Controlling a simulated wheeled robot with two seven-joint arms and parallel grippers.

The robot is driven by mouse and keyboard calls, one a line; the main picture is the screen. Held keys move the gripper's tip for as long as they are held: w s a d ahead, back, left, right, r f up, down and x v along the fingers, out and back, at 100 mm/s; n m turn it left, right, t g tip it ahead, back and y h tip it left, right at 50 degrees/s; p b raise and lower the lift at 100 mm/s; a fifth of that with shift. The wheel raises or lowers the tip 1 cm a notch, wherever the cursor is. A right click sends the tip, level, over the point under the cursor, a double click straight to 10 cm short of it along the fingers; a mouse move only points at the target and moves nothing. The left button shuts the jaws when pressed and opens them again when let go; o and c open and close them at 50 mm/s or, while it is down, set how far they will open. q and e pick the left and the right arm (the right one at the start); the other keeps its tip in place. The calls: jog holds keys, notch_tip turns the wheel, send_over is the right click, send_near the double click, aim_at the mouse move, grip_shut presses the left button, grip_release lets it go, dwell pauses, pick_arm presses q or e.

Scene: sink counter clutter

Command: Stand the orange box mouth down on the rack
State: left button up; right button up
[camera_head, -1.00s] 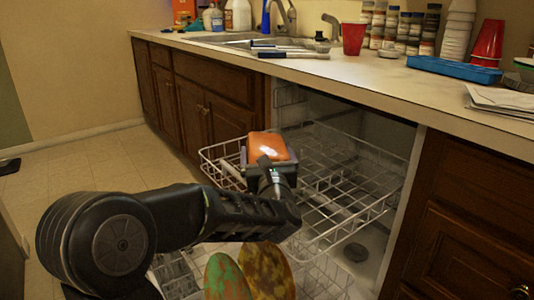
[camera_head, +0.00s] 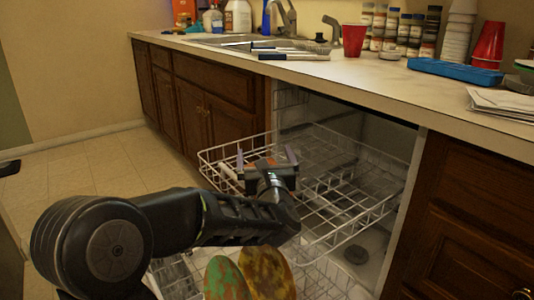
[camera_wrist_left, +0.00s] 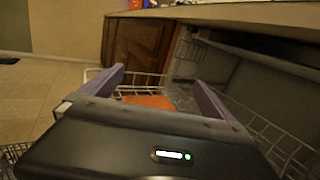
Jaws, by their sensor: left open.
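The orange box (camera_wrist_left: 150,101) shows in the left wrist view as a low orange strip between my left gripper's fingers, just past the gripper body, which hides its lower part. In the head view the box is mostly or fully hidden behind the gripper. My left gripper (camera_head: 266,155) is open over the upper dishwasher rack; its spread fingers also show in the left wrist view (camera_wrist_left: 157,78). The white wire rack (camera_head: 335,238) is pulled out. I cannot tell which way the box's mouth faces or whether it touches the rack. My right gripper is not in view.
A lower rack holds a green-orange plate (camera_head: 222,280) and a yellow-brown plate (camera_head: 268,272). The counter (camera_head: 390,76) above holds a red cup (camera_head: 353,40), a blue tray (camera_head: 455,71) and several spice jars. The rack's right part is empty.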

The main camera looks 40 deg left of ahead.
pick_arm(q)
jog(key=p+v, duration=0.2)
jog(key=v, duration=0.5)
jog(key=shift+d+f, duration=0.3)
jog(key=shift+d, duration=0.25)
jog(key=shift+a+r, duration=0.15)
dwell(0.4)
